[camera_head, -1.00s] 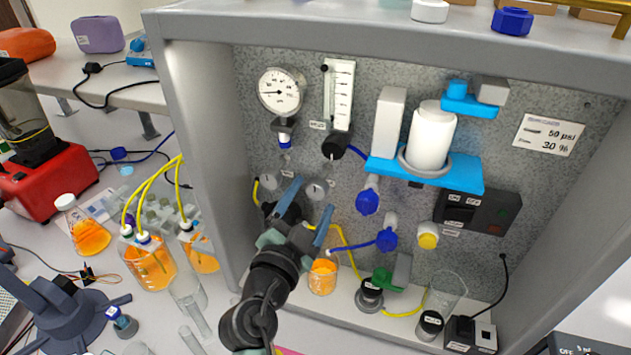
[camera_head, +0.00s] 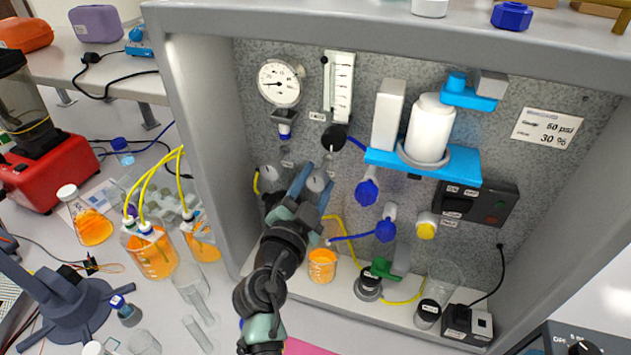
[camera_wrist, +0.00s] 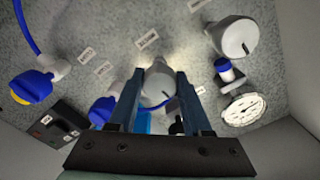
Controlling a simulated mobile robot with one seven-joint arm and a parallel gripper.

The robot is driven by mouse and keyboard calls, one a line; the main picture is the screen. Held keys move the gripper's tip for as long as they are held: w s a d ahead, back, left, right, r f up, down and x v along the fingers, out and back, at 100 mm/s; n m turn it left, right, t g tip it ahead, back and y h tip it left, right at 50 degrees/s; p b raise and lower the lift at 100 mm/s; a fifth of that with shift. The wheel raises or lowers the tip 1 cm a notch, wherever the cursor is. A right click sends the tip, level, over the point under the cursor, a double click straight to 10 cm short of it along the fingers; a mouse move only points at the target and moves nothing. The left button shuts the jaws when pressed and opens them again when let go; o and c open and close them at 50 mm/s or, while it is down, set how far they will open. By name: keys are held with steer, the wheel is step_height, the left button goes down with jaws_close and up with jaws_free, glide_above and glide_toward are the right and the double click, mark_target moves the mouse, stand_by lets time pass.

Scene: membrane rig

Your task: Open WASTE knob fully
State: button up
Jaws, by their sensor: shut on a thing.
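Two round grey knobs are on the speckled back panel, a left one (camera_head: 268,175) and a right one (camera_head: 317,183). Their small labels are too blurred to read, so I cannot tell which is marked WASTE. My gripper (camera_head: 316,181) is at the right knob, with one blue finger on each side of it. In the wrist view my gripper (camera_wrist: 160,76) is shut on this knob (camera_wrist: 158,84), which has a dark pointer mark. The other grey knob (camera_wrist: 235,38) is apart from the fingers there. The gripped knob's lower part is partly hidden by the fingers.
A pressure gauge (camera_head: 279,84) and a flow meter (camera_head: 339,87) are above the knobs. Blue valves (camera_head: 367,191) are to the right. A beaker of orange liquid (camera_head: 322,267) stands below on the shelf. The cabinet's left wall (camera_head: 203,140) is close to my arm.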

jaws_close()
